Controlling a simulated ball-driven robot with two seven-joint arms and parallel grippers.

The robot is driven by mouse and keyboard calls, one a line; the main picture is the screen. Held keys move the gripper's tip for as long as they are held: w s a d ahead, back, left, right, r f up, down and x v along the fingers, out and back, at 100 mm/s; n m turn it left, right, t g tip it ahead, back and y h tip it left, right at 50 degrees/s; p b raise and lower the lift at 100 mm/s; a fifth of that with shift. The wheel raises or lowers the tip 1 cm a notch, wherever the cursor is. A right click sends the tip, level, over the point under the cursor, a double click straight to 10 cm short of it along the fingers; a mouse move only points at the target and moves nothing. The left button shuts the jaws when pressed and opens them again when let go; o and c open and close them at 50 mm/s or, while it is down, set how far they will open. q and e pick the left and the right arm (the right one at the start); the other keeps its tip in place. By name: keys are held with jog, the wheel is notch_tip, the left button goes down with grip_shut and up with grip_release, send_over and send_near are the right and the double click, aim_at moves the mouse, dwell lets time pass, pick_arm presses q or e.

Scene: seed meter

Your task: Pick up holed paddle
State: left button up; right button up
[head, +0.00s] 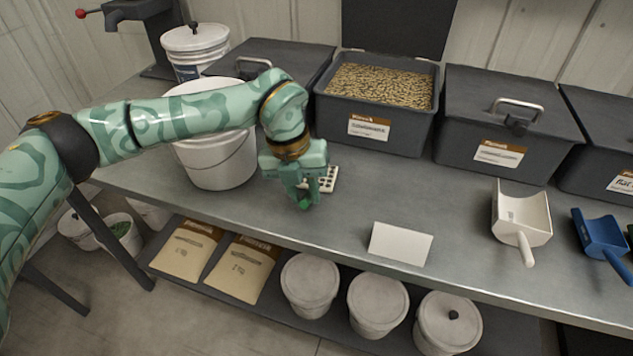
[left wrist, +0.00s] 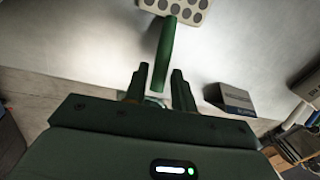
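The holed paddle has a pale plate with dark round holes (head: 325,179) and a green handle (left wrist: 164,55). It is at the table's front left, beside the white bucket. In the left wrist view its plate (left wrist: 182,9) is at the top edge, and the handle points toward my gripper. My left gripper (head: 301,197) is above the handle in the head view and hides part of the paddle. In the left wrist view its fingers (left wrist: 158,86) are apart, with the handle's near end between them; I cannot tell whether they touch it. My right gripper is not in view.
A white bucket (head: 214,160) stands left of the gripper. An open bin of seed (head: 376,138) and closed dark bins (head: 510,85) line the back. A white card (head: 401,244), white scoop (head: 523,220) and blue scoop (head: 602,237) are right.

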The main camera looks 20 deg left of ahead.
pick_arm(q)
jog(key=f, duration=0.2)
jog(key=shift+w+d+f, duration=0.15)
jog(key=shift+d+f, duration=0.05)
jog(key=shift+f, duration=0.2)
jog(key=shift+r, duration=0.15)
grip_shut()
